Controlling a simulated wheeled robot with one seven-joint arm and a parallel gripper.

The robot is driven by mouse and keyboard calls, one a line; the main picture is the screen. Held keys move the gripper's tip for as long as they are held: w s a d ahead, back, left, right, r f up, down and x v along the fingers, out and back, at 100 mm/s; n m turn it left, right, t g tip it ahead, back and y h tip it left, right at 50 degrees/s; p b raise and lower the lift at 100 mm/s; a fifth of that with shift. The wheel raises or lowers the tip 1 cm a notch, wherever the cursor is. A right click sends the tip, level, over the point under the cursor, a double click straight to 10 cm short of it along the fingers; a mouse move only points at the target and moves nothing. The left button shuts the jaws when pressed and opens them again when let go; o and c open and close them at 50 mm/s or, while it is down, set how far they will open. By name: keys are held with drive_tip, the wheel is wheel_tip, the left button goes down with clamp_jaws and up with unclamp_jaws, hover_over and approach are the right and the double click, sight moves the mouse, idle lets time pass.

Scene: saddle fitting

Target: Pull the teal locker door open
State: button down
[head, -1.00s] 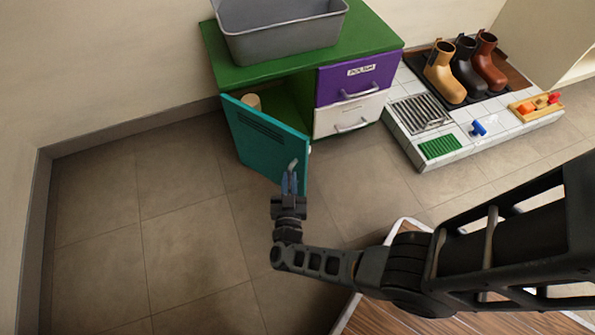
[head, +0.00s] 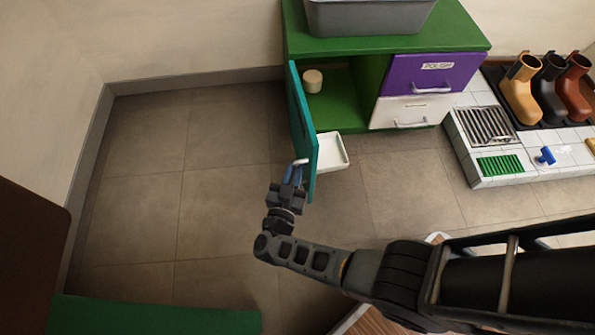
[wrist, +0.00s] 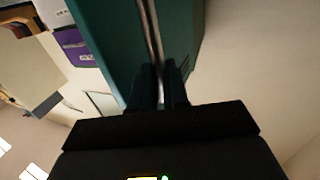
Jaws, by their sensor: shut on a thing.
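The teal locker door (head: 300,112) stands swung wide open from the left side of the green cabinet (head: 430,27), seen nearly edge-on in the head view. Its silver handle (head: 300,162) is near the door's free edge. My gripper (head: 293,175) is shut on the handle. In the wrist view the teal door (wrist: 105,35) fills the upper middle, and the handle bar (wrist: 152,40) runs down between my fingers (wrist: 158,88). Inside the open compartment is a beige cylinder (head: 313,81). A white tray (head: 333,152) shows low beside the door, partly hidden by it.
A purple drawer (head: 428,73) and a white drawer (head: 411,111) are shut, right of the compartment. A grey bin (head: 368,17) sits on top. A tiled ledge with boots (head: 520,92) stands at right. The floor (head: 200,190) left of the door is clear. A green surface (head: 150,318) lies at lower left.

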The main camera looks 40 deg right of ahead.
drive_tip(key=shift+w+r, duration=0.35)
drive_tip(key=c, duration=1.4)
unclamp_jaws()
drive_tip(key=shift+c, duration=0.2)
drive_tip(key=o, duration=0.3)
drive_tip(key=shift+s+f, duration=0.2)
drive_tip(key=shift+p+v, duration=0.4)
drive_tip(key=shift+v, duration=3.5)
drive_tip(key=shift+d, duration=0.1)
